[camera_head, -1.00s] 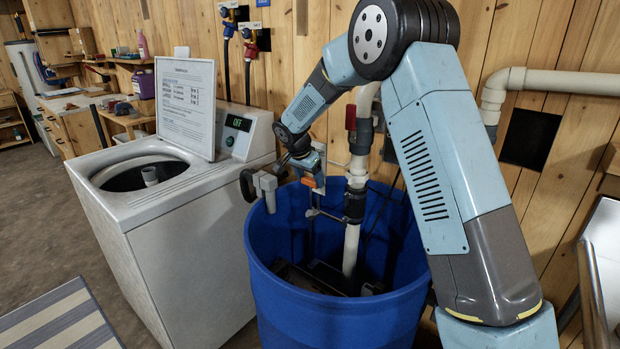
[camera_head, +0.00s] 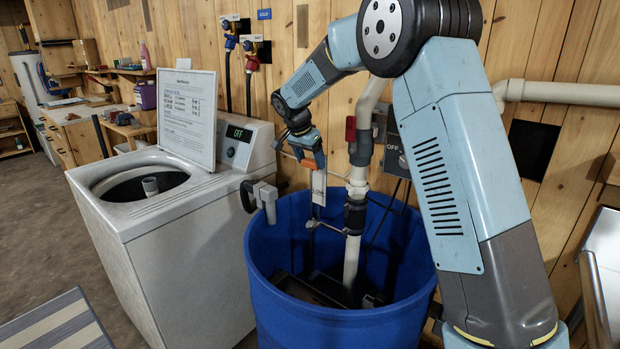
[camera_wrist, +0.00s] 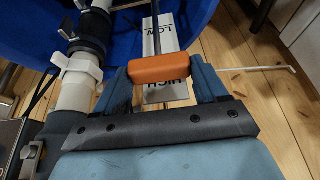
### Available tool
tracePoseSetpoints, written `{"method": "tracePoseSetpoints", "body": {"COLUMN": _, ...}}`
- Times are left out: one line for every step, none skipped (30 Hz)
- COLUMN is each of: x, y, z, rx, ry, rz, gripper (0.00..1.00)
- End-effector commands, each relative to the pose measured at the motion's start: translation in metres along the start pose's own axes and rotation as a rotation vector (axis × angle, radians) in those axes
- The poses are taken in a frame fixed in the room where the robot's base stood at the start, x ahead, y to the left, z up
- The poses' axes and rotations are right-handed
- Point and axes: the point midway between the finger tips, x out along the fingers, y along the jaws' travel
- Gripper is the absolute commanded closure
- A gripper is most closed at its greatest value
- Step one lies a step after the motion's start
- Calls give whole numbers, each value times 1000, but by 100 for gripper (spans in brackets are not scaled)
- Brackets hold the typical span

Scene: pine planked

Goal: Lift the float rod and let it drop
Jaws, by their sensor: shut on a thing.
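My gripper (camera_head: 311,157) is above the rim of the blue basin (camera_head: 345,318), shut on the orange grip of the float rod (camera_head: 308,164). In the wrist view the orange grip (camera_wrist: 165,69) lies between my two blue fingers. The thin dark rod (camera_wrist: 183,38) passes beside a white plate (camera_wrist: 162,38) marked LOW and HIGH. In the head view the plate (camera_head: 318,188) shows LOW just below my gripper. The float itself cannot be made out inside the basin.
A white pipe with dark fittings (camera_head: 355,216) goes down into the basin close to the right of my gripper. A box marked OFF (camera_head: 394,152) is on the wall behind. A washing machine (camera_head: 185,255) with an open lid stands left of the basin.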

Motion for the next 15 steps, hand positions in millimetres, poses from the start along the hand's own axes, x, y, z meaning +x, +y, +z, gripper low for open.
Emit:
{"method": "tracePoseSetpoints", "body": {"x": -8, "y": -1, "z": -3, "rx": 1, "ry": 2, "rz": -4, "gripper": 83}}
{"method": "tracePoseSetpoints", "body": {"x": -10, "y": -1, "z": -4, "rx": 1, "ry": 2, "rz": -3, "gripper": 83}}
{"method": "tracePoseSetpoints", "body": {"x": -12, "y": -1, "z": -5, "rx": 0, "ry": 1, "rz": -3, "gripper": 83}}
{"method": "tracePoseSetpoints", "body": {"x": -13, "y": -1, "z": -6, "rx": 0, "ry": 1, "rz": -3, "gripper": 83}}
{"method": "tracePoseSetpoints", "body": {"x": -14, "y": -1, "z": -6, "rx": 0, "ry": 1, "rz": -3, "gripper": 83}}
{"method": "tracePoseSetpoints", "body": {"x": -14, "y": 0, "z": -6, "rx": 0, "ry": 0, "rz": -2, "gripper": 83}}
{"method": "tracePoseSetpoints", "body": {"x": -14, "y": 0, "z": -6, "rx": -1, "ry": 0, "rz": -2, "gripper": 83}}
{"method": "tracePoseSetpoints", "body": {"x": -14, "y": 0, "z": -6, "rx": -1, "ry": 0, "rz": -2, "gripper": 83}}
{"method": "tracePoseSetpoints", "body": {"x": -14, "y": 0, "z": -6, "rx": -1, "ry": 0, "rz": -2, "gripper": 83}}
{"method": "tracePoseSetpoints", "body": {"x": -14, "y": 0, "z": -6, "rx": -1, "ry": 0, "rz": -2, "gripper": 83}}
{"method": "tracePoseSetpoints", "body": {"x": -14, "y": -1, "z": -6, "rx": -1, "ry": 0, "rz": -2, "gripper": 83}}
{"method": "tracePoseSetpoints", "body": {"x": -14, "y": -1, "z": -6, "rx": -1, "ry": 0, "rz": -2, "gripper": 83}}
{"method": "tracePoseSetpoints", "body": {"x": -14, "y": -1, "z": -6, "rx": -1, "ry": 0, "rz": -2, "gripper": 83}}
{"method": "tracePoseSetpoints", "body": {"x": -14, "y": -1, "z": -6, "rx": -1, "ry": 0, "rz": -2, "gripper": 25}}
{"method": "tracePoseSetpoints", "body": {"x": -14, "y": -1, "z": -6, "rx": -1, "ry": 0, "rz": -2, "gripper": 21}}
